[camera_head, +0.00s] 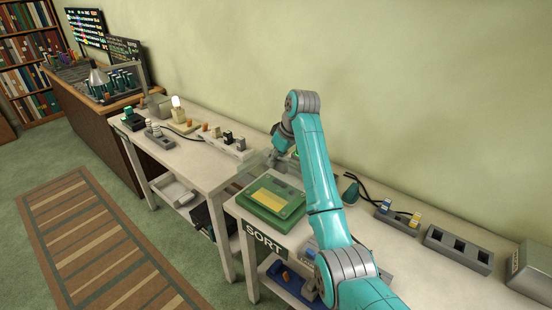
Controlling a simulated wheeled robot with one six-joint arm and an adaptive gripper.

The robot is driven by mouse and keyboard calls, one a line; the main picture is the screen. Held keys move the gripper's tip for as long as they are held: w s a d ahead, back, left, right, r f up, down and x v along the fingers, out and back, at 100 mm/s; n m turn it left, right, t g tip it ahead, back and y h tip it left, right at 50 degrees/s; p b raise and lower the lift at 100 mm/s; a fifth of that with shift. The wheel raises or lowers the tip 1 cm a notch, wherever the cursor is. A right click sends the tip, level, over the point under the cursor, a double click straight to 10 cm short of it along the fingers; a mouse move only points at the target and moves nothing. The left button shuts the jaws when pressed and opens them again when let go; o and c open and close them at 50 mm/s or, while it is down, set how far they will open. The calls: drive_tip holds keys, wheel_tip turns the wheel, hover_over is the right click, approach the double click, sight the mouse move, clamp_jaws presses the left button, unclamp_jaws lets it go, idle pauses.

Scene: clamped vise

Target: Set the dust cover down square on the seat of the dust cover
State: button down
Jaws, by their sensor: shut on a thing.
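My gripper (277,157) is at the end of the teal arm, over the back of the near table, behind the green case. It is small here and partly hidden by my wrist. It is shut on a pale, see-through thing (258,165), which looks like the dust cover; its edges are faint and I cannot tell whether it is level. A flat green case (258,207) with a yellow panel (277,194) on top lies in front of and below it. I cannot make out which part is the seat of the dust cover.
Grey socket blocks (457,250) and a grey box (533,272) stand on the table at right, with a dark cable and a teal tool (351,193). The left table holds a lit lamp (177,108) and a white block (228,144). My arm crosses the near table.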

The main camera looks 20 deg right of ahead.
sight(285, 162)
drive_tip(key=shift+f, duration=2.9)
drive_tip(key=shift+f, duration=1.4)
drive_tip(key=c, duration=0.8)
unclamp_jaws()
drive_tip(key=shift+c, duration=0.2)
drive_tip(key=shift+r, duration=0.1)
drive_tip(key=v, duration=1.1)
drive_tip(key=shift+r, duration=0.3)
drive_tip(key=shift+s+r, duration=0.1)
drive_tip(key=shift+s, duration=0.1)
